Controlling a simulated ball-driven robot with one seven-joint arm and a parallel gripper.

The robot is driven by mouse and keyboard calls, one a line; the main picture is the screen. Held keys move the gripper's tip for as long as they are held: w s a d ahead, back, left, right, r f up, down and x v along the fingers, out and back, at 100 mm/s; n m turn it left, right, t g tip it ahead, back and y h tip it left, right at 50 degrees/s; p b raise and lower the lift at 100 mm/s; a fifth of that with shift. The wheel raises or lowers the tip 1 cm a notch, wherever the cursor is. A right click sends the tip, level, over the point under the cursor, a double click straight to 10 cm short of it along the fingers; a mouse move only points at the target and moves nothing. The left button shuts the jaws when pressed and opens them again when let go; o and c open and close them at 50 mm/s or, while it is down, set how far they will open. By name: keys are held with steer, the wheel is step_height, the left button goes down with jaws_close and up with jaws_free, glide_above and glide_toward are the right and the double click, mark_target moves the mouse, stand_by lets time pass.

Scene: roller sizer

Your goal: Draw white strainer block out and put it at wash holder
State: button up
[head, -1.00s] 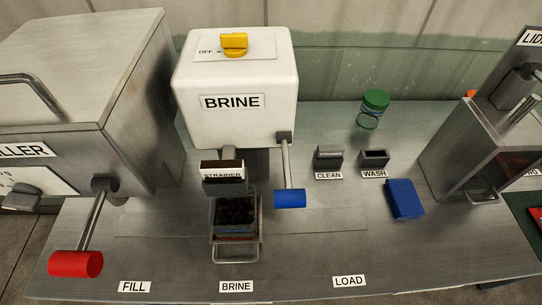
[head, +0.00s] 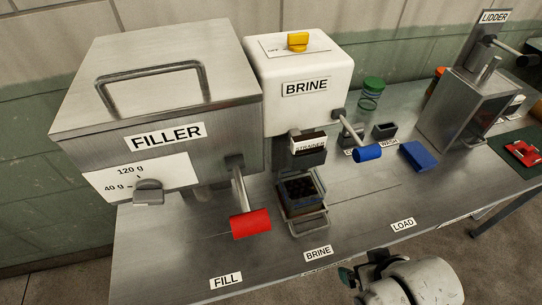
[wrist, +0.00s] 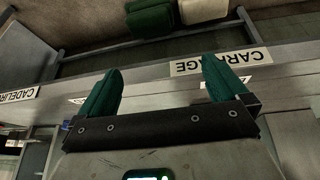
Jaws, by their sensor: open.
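The white strainer block (head: 308,145), labelled STRAINER, sits in a dark slot under the white BRINE machine (head: 290,95). The wash holder (head: 384,131) is a small dark open-topped block at the back of the bench, with its WASH label partly covered by the blue lever. My gripper (head: 362,268) is at the bottom of the head view, off the bench's front edge and well away from the strainer. In the wrist view, its two green fingers (wrist: 162,88) are spread apart with nothing between them.
The FILLER (head: 160,110) with its red lever (head: 250,223) stands left. A blue-handled lever (head: 367,153) hangs beside the strainer, and a wire-framed container (head: 302,196) of dark pieces stands below. The front bench near LOAD is clear.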

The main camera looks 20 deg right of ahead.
steer(key=w+a+r+t, duration=0.45)
steer(key=w+r, duration=0.35)
steer(key=r, duration=0.3)
steer(key=t+y+p, duration=0.1)
steer(key=t, duration=0.4)
glide_toward(311, 142)
steer(key=w+f, duration=0.2)
steer(key=w+b, duration=0.1)
steer(key=b, duration=0.1)
steer(key=w+b, duration=0.1)
steer(key=b, duration=0.1)
steer(key=shift+w+f+n, duration=0.2)
steer(key=shift+f+n, duration=0.15)
steer(key=shift+n, duration=0.05)
steer(key=shift+w+f+p, duration=0.15)
steer(key=shift+w+p, duration=0.25)
steer(key=shift+w, duration=1.4)
steer(key=shift+p+x, duration=0.5)
steer(key=shift+x, duration=1.65)
steer(key=c, duration=1)
step_height(311, 142, up, 10)
steer(key=shift+r, duration=0.15)
